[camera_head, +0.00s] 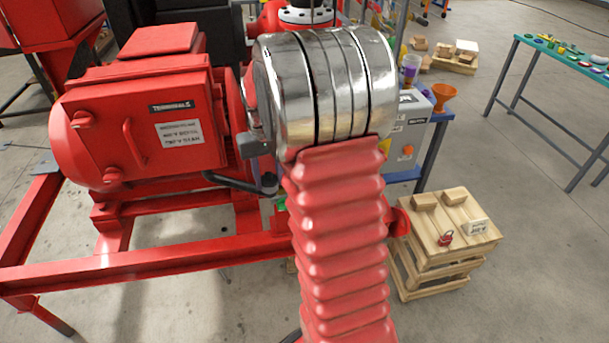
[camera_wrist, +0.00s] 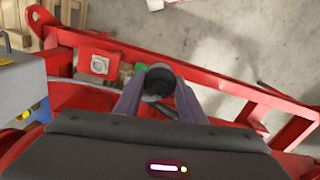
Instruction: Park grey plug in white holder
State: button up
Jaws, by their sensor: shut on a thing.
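My gripper (camera_wrist: 158,98) is shut on a dark grey round plug (camera_wrist: 159,80), seen end-on between the two fingers in the wrist view. A whitish square fitting with a round centre (camera_wrist: 99,65) sits on the red frame to the left of the plug, apart from it; it may be the white holder, but I cannot be sure.
The red skid frame (camera_wrist: 220,75) runs under and beyond the gripper. Small green parts (camera_wrist: 139,69) lie close to the plug. The grey box (camera_wrist: 20,85) stands at left. In the head view, a wooden crate (camera_head: 425,270) with a red padlock (camera_head: 446,238) stands right.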

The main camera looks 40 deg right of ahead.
jog(key=w+a+f+n, duration=0.2)
jog(key=w+a, duration=0.1)
jog(key=a, duration=0.4)
jog(key=w+a+f+n, duration=0.1)
jog(key=w+a+n, duration=0.1)
jog(key=w+a, duration=0.2)
jog(key=a, duration=0.3)
jog(key=shift+w+a+f, duration=0.25)
jog(key=shift+a+f, duration=0.15)
